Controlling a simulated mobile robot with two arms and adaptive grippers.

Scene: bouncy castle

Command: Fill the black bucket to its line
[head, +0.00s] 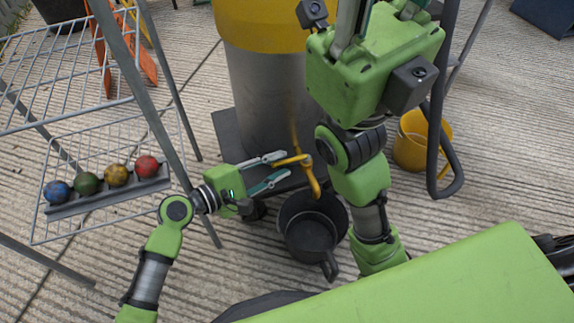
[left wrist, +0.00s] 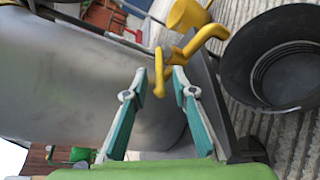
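The black bucket (head: 330,212) stands on the ground below the yellow tap (head: 313,182) of a metal tank. Its inside is dark; I cannot make out a line or a liquid level. It also shows at the right of the left wrist view (left wrist: 238,62). My left gripper (head: 285,164) is open at the tap. In the left wrist view its fingertips (left wrist: 161,82) stand apart on either side of the yellow tap handle (left wrist: 159,64). My right gripper (head: 378,22) is raised at the top of the head view; its fingertips are cut off.
The tank (head: 262,95) with its yellow top stands behind the tap. A wire rack (head: 72,132) at the left holds several coloured balls. A yellow bucket (head: 410,152) stands on the right, behind my right arm. Ribbed paving lies between these.

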